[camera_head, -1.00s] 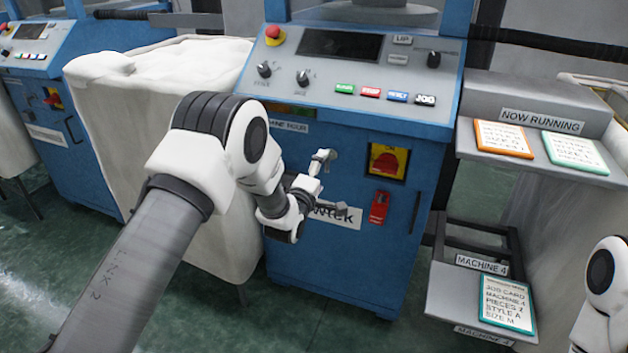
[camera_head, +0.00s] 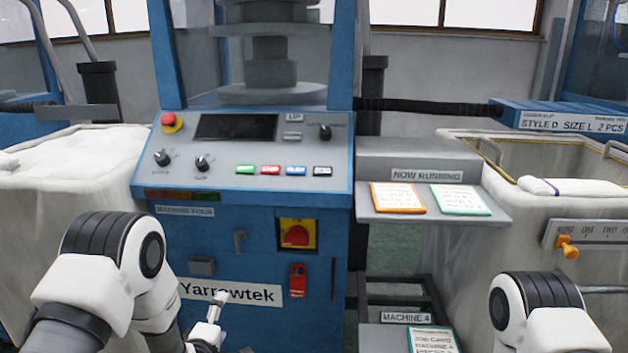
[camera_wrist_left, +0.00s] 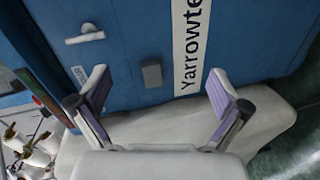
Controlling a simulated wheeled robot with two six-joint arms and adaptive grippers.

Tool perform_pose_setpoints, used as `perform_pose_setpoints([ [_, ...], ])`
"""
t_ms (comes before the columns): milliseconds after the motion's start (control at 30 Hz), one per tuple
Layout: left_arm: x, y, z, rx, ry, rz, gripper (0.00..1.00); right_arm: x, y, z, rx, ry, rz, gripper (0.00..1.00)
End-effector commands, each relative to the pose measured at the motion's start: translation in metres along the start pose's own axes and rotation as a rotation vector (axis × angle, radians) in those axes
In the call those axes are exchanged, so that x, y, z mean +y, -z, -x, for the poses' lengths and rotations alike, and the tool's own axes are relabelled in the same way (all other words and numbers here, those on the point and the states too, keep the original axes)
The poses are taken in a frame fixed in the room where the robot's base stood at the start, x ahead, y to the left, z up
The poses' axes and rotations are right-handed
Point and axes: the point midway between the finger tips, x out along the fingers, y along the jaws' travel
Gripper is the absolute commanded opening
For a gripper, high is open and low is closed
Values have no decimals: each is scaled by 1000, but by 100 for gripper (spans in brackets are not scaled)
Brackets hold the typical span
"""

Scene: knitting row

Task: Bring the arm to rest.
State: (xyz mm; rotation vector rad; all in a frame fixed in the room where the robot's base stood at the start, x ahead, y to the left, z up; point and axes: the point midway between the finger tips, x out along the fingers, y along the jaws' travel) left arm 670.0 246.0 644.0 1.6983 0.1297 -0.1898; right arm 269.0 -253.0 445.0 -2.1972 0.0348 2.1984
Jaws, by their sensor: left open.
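My left arm (camera_head: 110,262) comes in from the lower left of the head view. Its gripper (camera_head: 212,318) is low in front of the blue machine's front panel (camera_head: 225,265), below a small grey handle (camera_head: 239,241) and overlapping the Yarrowtek label. In the left wrist view the left gripper (camera_wrist_left: 160,90) has its two purple-padded fingers spread wide with nothing between them. The handle also shows there (camera_wrist_left: 86,37), apart from the fingers. My right arm (camera_head: 540,308) shows at the lower right of the head view; its gripper is out of view.
The panel carries a yellow-and-red switch (camera_head: 297,235) and a red tag (camera_head: 298,281). A shelf (camera_head: 490,212) with two cards stands to its right. White fabric bins stand on the left (camera_head: 60,200) and right (camera_head: 470,255).

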Motion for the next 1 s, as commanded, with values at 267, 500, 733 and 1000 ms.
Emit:
perform_pose_setpoints([
  [267, -202, -24, 152, -190, 644, -340, 100, 0, 0, 0, 0, 0, 0, 76],
  [500, -264, -36, 296, -630, 1003, -764, 100, 0, 0, 0, 0, 0, 0, 76],
  [733, -272, -40, 357, -1096, 996, -1146, 100, 0, 0, 0, 0, 0, 0, 76],
  [1000, -167, -26, 376, -1079, 998, -1137, 100, -1, 0, 108, 0, 0, 0, 76],
])
